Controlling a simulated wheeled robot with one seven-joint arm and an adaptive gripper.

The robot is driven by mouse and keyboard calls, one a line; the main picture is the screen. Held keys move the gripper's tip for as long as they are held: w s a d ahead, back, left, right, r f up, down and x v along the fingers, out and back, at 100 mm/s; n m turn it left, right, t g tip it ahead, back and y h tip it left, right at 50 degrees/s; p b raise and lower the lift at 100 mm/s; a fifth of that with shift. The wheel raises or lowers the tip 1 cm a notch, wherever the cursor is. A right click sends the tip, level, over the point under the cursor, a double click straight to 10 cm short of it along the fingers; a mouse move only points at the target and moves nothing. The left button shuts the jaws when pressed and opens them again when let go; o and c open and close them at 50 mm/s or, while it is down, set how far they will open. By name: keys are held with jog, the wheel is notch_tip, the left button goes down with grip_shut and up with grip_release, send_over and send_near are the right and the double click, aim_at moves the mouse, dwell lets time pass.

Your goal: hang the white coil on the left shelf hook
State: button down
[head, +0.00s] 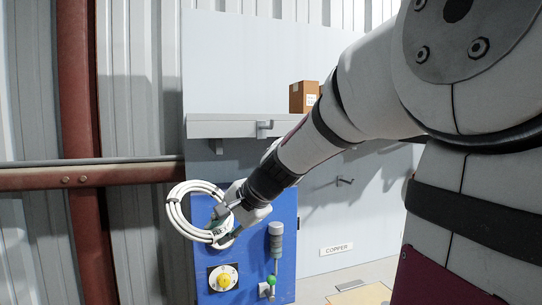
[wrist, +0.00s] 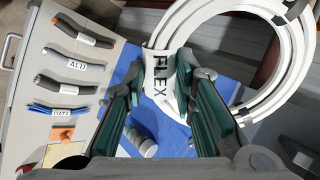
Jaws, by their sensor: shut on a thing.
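The white coil (head: 176,214) hangs in my gripper (head: 228,222), left of the blue cabinet's upper part in the head view. In the wrist view, the coil (wrist: 303,75) fills the upper right. Its label, reading FLEX (wrist: 160,75), sits between the green fingers of my gripper (wrist: 162,68), which is shut on that labelled part. A grey shelf (head: 222,129) is on the wall panel above the coil. A hook (head: 264,127) sticks out from the shelf's front edge, up and right of my gripper. I cannot tell whether my arm hides another shelf hook.
A cardboard box (head: 303,96) is on the shelf. Another hook (head: 345,181) is on the panel, above a COPPER sign (head: 336,249). The wrist view shows a board with labelled cable samples (wrist: 64,88).

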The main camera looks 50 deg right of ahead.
jog(key=s+d+r+m+t+h+p, duration=0.2)
jog(key=s+d+r+m+h+p, duration=0.35)
jog(key=s+r, duration=1)
jog(key=w+d+f+m+h+b, duration=0.1)
jog(key=w+d+f+h+b, duration=0.1)
jog(key=w+d+b, duration=0.8)
jog(key=shift+w+f+b, duration=0.3)
jog(key=shift+w+f, duration=0.1)
jog(key=shift+w, duration=1.4)
jog(key=shift+f+m, duration=0.25)
jog(key=shift+f, duration=0.05)
dwell(0.4)
jog(key=c, duration=1.2)
grip_release()
jog(key=shift+d, duration=0.1)
jog(key=shift+c, duration=0.2)
jog(key=shift+r, duration=0.15)
